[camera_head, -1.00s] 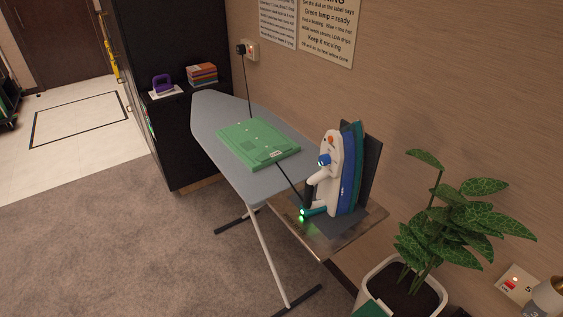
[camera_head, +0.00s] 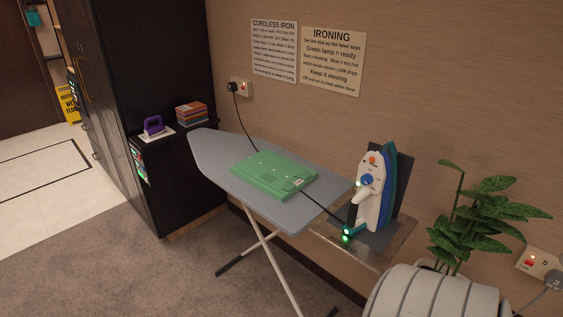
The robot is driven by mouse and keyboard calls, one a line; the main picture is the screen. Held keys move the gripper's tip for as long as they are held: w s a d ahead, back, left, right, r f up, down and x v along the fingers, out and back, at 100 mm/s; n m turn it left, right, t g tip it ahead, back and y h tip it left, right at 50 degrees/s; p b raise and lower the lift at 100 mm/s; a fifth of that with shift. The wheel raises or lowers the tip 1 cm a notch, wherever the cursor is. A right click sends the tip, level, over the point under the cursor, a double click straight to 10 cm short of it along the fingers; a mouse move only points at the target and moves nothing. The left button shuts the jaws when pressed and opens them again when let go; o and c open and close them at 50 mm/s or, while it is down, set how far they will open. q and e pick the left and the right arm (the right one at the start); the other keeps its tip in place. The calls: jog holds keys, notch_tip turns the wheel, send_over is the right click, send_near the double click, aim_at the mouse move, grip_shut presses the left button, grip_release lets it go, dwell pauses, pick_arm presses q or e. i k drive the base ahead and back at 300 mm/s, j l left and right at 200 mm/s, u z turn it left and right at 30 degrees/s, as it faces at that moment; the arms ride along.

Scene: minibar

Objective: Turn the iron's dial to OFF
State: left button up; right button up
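The iron (camera_head: 370,196) is white with a blue and teal side. It stands on its heel against a dark upright plate at the right end of the ironing board. Its blue dial (camera_head: 367,180) faces left toward the board, with an orange button (camera_head: 372,160) above it. The dial's setting is too small to read. A green lamp (camera_head: 346,238) glows at the base, where a dark cord meets the stand. Neither of my grippers is in view.
The grey ironing board (camera_head: 213,152) holds a folded green cloth (camera_head: 272,174). A leafy plant (camera_head: 480,212) stands right of the iron. A black cabinet (camera_head: 160,80) is at the left. A white ribbed part of my own body covers the plant's pot. Carpet at front left is clear.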

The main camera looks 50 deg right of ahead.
aim_at(366, 178)
jog(key=i+j, duration=0.25)
jog(key=i, duration=0.2)
jog(key=i+j, duration=0.3)
jog(key=i, duration=0.2)
jog(key=i+z, duration=0.25)
jog(key=z, duration=0.25)
jog(key=i+z, duration=0.25)
jog(key=z, duration=0.2)
jog(key=i+j+z, duration=0.1)
jog(key=z, duration=0.4)
jog(key=i+j+z, duration=0.25)
jog(key=z, duration=0.25)
jog(key=i, duration=0.05)
